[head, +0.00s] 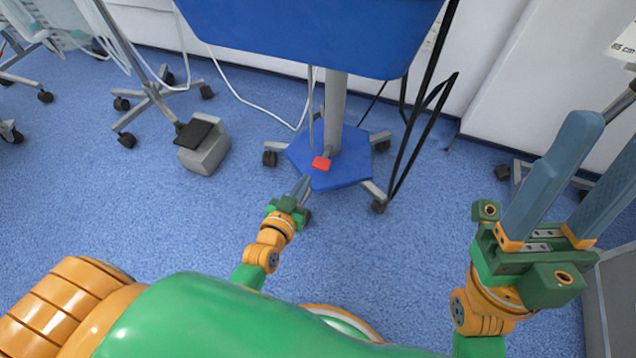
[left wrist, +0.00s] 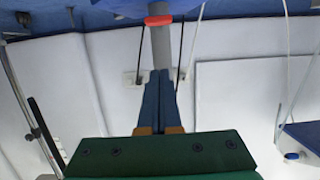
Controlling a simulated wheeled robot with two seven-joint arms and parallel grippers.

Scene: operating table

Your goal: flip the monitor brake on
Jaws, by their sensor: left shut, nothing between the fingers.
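The monitor brake is a small red pedal (head: 321,164) on the front of a blue wheeled base (head: 350,172), under a grey column (head: 335,95). The red pedal also shows in the left wrist view (left wrist: 158,21), near the top, just beyond the fingertips. My left gripper (head: 306,181) is shut and empty, its tips low in front of the base, close to the pedal. I cannot tell whether the tips touch it. In the left wrist view my left gripper (left wrist: 159,74) has its two blue fingers together. My right gripper (head: 606,135) is open and empty, raised at the right.
A large blue panel (head: 310,30) overhangs the base. Black cables (head: 412,130) hang at its right, and a white cable runs behind. A grey foot pedal unit (head: 205,150) and a wheeled stand (head: 150,97) are at the left. Blue floor is free around the base's front.

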